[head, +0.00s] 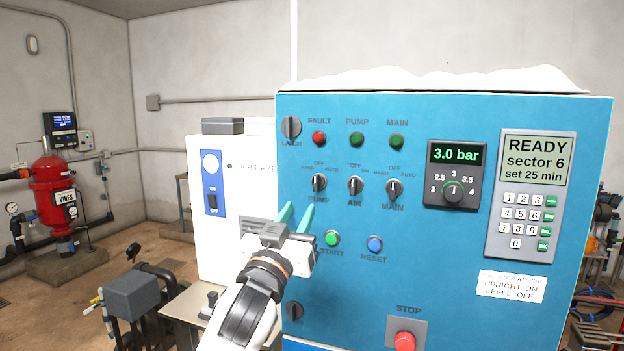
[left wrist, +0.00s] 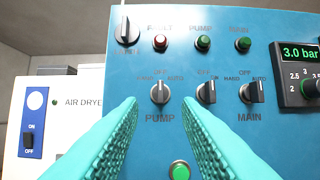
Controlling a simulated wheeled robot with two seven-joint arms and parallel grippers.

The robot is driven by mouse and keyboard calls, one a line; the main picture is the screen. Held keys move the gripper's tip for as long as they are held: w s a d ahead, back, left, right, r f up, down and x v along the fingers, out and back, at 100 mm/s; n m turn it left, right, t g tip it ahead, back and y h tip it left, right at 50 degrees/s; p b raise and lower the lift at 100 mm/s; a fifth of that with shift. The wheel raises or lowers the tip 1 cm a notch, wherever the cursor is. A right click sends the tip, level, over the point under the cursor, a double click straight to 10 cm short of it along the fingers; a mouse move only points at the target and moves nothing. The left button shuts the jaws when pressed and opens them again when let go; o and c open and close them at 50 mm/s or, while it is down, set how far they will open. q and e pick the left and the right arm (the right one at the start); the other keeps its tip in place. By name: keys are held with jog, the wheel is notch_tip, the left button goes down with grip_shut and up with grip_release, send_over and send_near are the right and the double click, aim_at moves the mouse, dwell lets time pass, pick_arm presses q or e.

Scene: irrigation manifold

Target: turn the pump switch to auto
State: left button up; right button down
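The pump switch (head: 319,182) is a black rotary knob on the blue panel (head: 420,270), left in a row of 3, with PUMP printed below it. The left wrist view shows this knob (left wrist: 160,92) roughly upright under OFF, with HAND on its left and AUTO on its right. My left gripper (head: 296,215) is open, with teal fingers pointing at the panel, just below and left of the switch in the head view. In the left wrist view its fingertips (left wrist: 159,102) lie either side of the knob, apparently short of it. My right gripper is out of view.
Two similar knobs, AIR (head: 355,186) and MAIN (head: 394,188), stand right of the pump switch. Below are a green START button (head: 332,239), a blue RESET button (head: 375,244) and a red STOP button (head: 405,341). A white air dryer (head: 245,180) stands left.

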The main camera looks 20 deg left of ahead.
aim_at(315, 182)
pick_arm(q)
jog(key=p+x, duration=0.3)
jog(key=x, duration=0.5)
jog(key=shift+s, duration=0.1)
jog(key=shift+w+r, duration=0.1)
jog(key=shift+w, duration=0.4)
grip_shut()
